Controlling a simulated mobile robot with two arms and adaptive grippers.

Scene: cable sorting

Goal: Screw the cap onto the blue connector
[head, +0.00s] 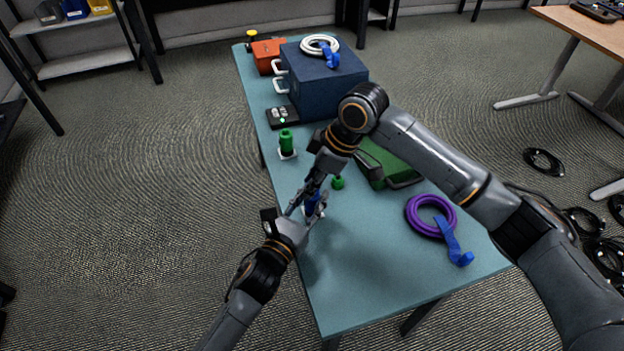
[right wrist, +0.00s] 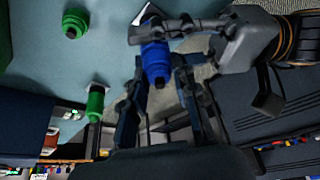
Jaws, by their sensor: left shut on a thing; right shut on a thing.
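The blue connector (head: 312,204) is off the table surface, between my two grippers over the table's near left part. In the right wrist view the blue body (right wrist: 154,52) is upright, with a narrower dark end towards the camera. My left gripper (right wrist: 150,30) is shut on the blue connector from the side. My right gripper (head: 309,192) comes from above, its fingers (right wrist: 160,68) on either side of the blue piece's near end, shut on the cap. The cap and connector line up; the seam between them is too small to tell.
The table's near end is clear.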

